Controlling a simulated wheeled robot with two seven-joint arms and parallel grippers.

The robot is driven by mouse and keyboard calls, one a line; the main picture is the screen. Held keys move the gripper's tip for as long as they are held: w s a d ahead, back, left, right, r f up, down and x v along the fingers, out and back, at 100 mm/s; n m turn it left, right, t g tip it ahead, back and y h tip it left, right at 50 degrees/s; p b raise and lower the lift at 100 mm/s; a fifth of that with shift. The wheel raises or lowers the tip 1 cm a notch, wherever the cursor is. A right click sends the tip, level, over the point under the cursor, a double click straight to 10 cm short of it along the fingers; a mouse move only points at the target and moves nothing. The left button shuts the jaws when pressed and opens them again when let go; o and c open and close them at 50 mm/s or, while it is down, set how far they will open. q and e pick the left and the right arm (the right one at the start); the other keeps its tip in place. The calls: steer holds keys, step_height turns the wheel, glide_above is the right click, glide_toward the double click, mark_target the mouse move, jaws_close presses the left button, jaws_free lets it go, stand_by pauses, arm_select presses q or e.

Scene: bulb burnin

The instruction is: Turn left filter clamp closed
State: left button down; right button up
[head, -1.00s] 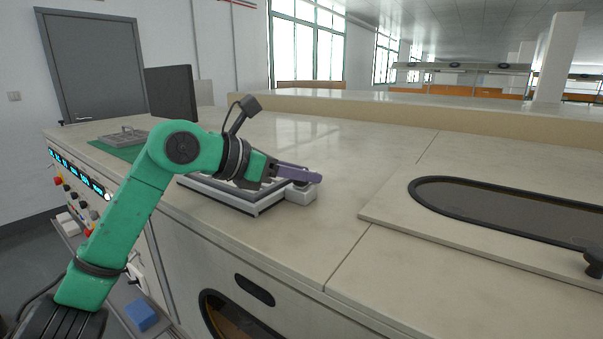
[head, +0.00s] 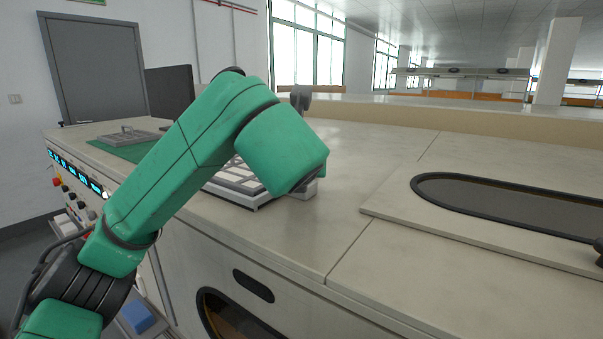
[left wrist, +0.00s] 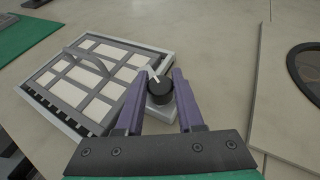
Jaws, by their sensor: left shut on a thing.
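In the left wrist view, a round black clamp knob (left wrist: 160,91) with a pale pointer mark sits on a small light block (left wrist: 162,113) beside the right edge of a filter frame (left wrist: 53,118). My left gripper (left wrist: 163,77) has its two purple fingers on either side of the knob and is shut on it. The pointer tilts up and to the left in this view. In the head view my green arm hides the gripper and knob; part of the frame (head: 236,181) and the block's edge (head: 309,190) show. My right gripper is not in view.
The frame has a grey arched handle (left wrist: 83,58) and pale panels. Another frame (head: 125,136) lies on a green mat (head: 117,151) at the left. An oval dark window (head: 510,205) in a raised panel lies to the right. The counter between is clear.

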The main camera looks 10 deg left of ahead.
arm_select(q)
steer(key=n+g+y+b, duration=0.1)
steer(key=n+y, duration=0.2)
steer(key=y, duration=0.1)
steer(key=shift+n, duration=0.3)
steer(key=shift+n+g+y, duration=1.1)
steer(key=shift+n+y, duration=0.5)
steer(key=c, duration=0.5)
jaws_free()
steer(key=shift+s+d+b, duration=0.1)
steer(key=shift+s+b, duration=0.05)
steer(key=shift+b, duration=0.15)
